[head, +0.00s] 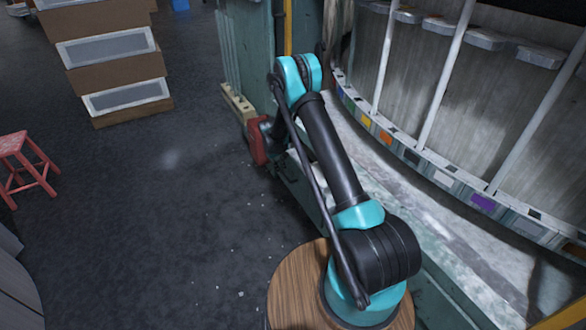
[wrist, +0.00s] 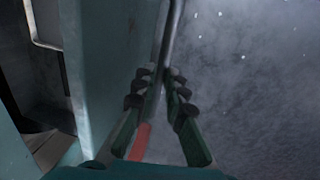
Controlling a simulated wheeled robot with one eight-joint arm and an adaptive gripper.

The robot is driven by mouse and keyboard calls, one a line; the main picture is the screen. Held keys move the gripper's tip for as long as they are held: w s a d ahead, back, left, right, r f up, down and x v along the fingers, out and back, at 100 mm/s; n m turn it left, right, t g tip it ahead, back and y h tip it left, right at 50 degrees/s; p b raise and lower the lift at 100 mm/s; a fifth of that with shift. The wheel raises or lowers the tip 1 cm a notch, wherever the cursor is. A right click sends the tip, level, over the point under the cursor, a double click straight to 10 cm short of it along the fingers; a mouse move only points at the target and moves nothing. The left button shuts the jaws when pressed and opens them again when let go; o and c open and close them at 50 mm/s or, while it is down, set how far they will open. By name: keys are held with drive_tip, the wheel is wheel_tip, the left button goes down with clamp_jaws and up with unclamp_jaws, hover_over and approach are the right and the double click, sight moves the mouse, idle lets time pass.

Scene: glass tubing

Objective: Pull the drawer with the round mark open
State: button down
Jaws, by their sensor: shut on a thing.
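In the wrist view my gripper (wrist: 160,73) has its two dark, green-sided fingers closed around a thin dark bar (wrist: 171,35). The bar runs up from between the fingers to the top edge. A red piece (wrist: 140,140) shows between the fingers lower down. A teal-grey panel (wrist: 110,60) stands just left of the fingers. I cannot make out a round mark or tell whether the bar belongs to a drawer. In the head view my arm reaches toward the green cabinet side (head: 240,50), and my gripper cannot be made out clearly there.
A curved rack (head: 430,170) with coloured labels and white posts fills the right. A red block (head: 257,140) and a pale slotted piece (head: 238,103) sit by the cabinet. Stacked boxes (head: 115,65) and a red stool (head: 22,160) stand left. The floor between is clear.

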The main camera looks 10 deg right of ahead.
drive_tip(key=s+a, duration=0.3)
drive_tip(key=a, duration=0.4)
drive_tip(key=s+a, duration=0.2)
drive_tip(key=a, duration=0.5)
drive_tip(key=shift+s, duration=0.4)
drive_tip(key=c, duration=1.6)
unclamp_jaws()
drive_tip(key=shift+r, duration=0.1)
drive_tip(key=r, duration=0.4)
drive_tip(key=a+r, duration=0.1)
drive_tip(key=r, duration=0.2)
drive_tip(key=a+r, duration=0.1)
drive_tip(key=r, duration=0.3)
drive_tip(key=shift+s+r, duration=0.3)
drive_tip(key=shift+s, duration=0.1)
